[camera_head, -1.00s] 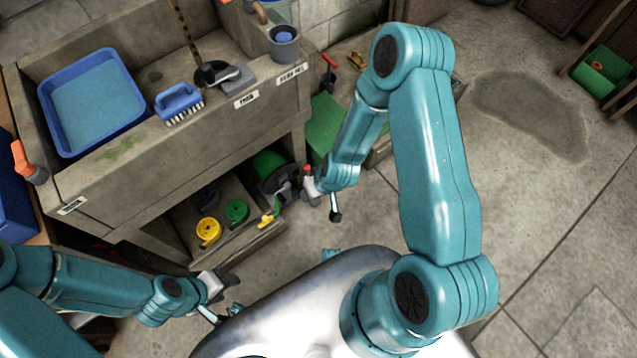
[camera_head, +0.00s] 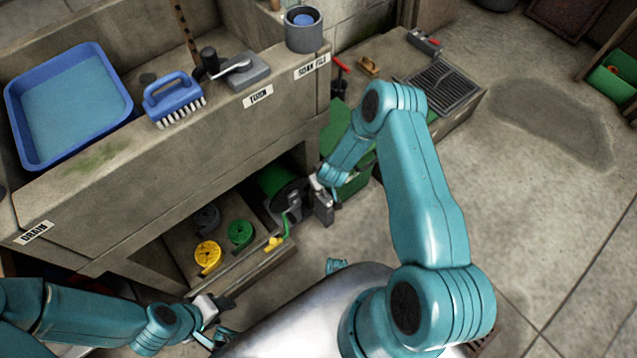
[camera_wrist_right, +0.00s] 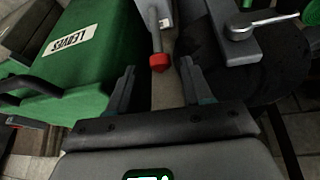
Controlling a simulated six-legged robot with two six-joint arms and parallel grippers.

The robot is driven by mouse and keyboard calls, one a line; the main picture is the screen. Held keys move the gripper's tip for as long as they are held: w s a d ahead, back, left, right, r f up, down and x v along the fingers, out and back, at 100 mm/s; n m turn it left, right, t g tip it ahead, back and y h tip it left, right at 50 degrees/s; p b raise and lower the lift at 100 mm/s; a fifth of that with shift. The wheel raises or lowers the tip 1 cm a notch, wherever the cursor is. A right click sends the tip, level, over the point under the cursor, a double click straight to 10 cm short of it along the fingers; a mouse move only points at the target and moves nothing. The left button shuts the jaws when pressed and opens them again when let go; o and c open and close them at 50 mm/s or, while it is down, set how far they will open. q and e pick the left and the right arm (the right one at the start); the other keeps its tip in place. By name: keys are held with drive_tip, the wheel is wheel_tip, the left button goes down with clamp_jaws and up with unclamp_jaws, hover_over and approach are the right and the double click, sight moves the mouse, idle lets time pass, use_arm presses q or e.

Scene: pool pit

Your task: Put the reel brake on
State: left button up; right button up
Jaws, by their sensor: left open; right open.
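The hose reel (camera_head: 280,182), with green hose and a dark round side, sits low under the stone counter. A grey crank (camera_head: 291,212) shows on its side, and a grey handle (camera_wrist_right: 252,24) shows in the right wrist view. A grey lever with a red tip (camera_wrist_right: 159,61), apparently the brake lever, points down toward my right gripper (camera_wrist_right: 157,74). The red tip lies between the open fingertips or just beyond them; contact is not clear. In the head view my right gripper (camera_head: 323,204) is beside the reel and hides the lever. My left gripper (camera_head: 220,305) is open and empty at lower left.
A green box (camera_wrist_right: 88,65) labelled LEAVES stands close left of my right gripper in its wrist view. Yellow (camera_head: 208,256) and green (camera_head: 240,233) coils lie on the low shelf. A blue tray (camera_head: 68,105) and brush (camera_head: 174,98) are above. Open floor lies right.

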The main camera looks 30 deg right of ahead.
use_arm(q)
drive_tip(key=shift+s+f+b, duration=0.1)
drive_tip(key=shift+f+b, duration=0.3)
drive_tip(key=shift+f, duration=0.25)
use_arm(e)
drive_tip(key=shift+x, duration=1.8)
drive_tip(key=shift+c, duration=0.3)
clamp_jaws()
use_arm(q)
drive_tip(key=shift+s, duration=0.1)
